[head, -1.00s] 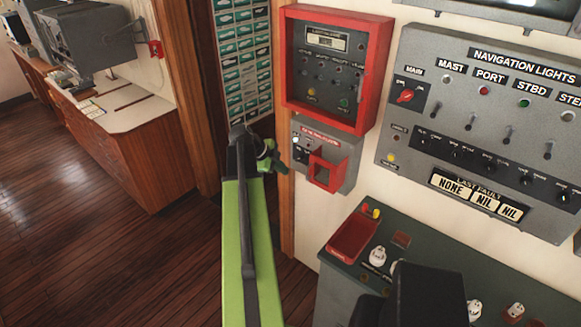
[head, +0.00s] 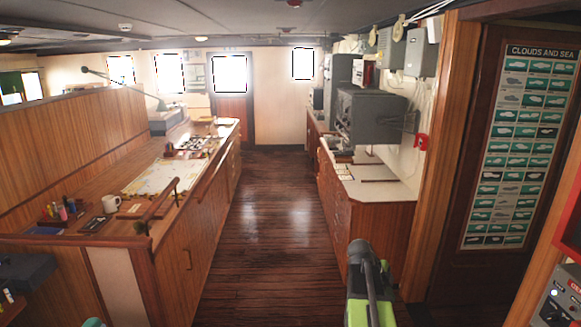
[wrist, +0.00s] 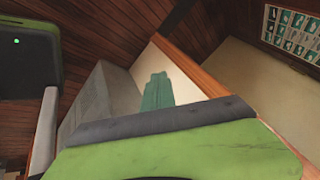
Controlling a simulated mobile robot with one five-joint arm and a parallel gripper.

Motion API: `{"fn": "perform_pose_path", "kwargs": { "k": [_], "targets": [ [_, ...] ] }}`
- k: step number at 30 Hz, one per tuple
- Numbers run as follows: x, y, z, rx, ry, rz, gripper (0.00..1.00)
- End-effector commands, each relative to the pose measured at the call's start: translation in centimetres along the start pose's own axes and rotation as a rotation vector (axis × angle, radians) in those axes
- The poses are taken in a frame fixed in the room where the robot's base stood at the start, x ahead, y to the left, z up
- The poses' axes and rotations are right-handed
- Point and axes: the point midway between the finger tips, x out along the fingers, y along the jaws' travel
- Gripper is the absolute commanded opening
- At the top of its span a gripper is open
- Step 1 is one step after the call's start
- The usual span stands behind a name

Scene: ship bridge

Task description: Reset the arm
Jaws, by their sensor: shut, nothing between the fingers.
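My green arm (head: 368,292) rises from the bottom of the head view, right of centre, with a dark bar along its top. The gripper end is hidden in that view. In the wrist view, the teal fingers of my gripper (wrist: 157,82) show beyond a green and dark grey part of my arm (wrist: 170,140). The fingers are together and hold nothing.
A wooden chart counter (head: 210,160) with a mug (head: 111,203) stands left of a clear wooden aisle (head: 275,215). A wooden cabinet (head: 370,235) carrying grey equipment stands at right. A cloud poster (head: 515,150) and a red-framed panel (head: 570,225) are farther right.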

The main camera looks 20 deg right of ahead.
Motion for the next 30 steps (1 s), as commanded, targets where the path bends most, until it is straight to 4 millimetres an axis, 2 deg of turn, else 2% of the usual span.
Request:
{"fn": "perform_pose_path", "kwargs": {
  "k": [1,3,5,6,8,9,11,13,15,18,21,24,27,30],
  "targets": [
    [-0.8,2.5,4.4,-0.089,-0.041,-0.01,0.0],
    [-2.6,5.6,9.5,-0.231,-0.097,-0.019,0.0],
    [-4.2,8.7,13.5,-0.372,-0.146,-0.026,0.0],
    [-5.3,10.9,15.9,-0.475,-0.178,-0.031,0.0],
    [-7.0,14.5,19.4,-0.643,-0.229,-0.041,0.0],
    [-8.0,17.1,21.4,-0.764,-0.262,-0.048,0.0],
    [-9.5,21.0,23.9,-0.959,-0.313,-0.062,0.0],
    [-11.2,25.8,26.3,-1.214,-0.378,-0.085,0.0],
    [-12.8,30.3,27.7,-1.495,-0.449,-0.117,0.0],
    [-14.1,33.6,27.5,-1.837,-0.542,-0.168,0.0],
    [-14.6,35.2,27.1,-2.118,-0.617,-0.235,0.0],
    [-14.9,35.9,27.1,-2.332,-0.657,-0.307,0.0],
    [-14.9,36.1,27.0,-2.458,-0.659,-0.352,0.0],
    [-14.9,36.0,27.0,-2.5,-0.657,-0.37,0.0]
  ]
}}
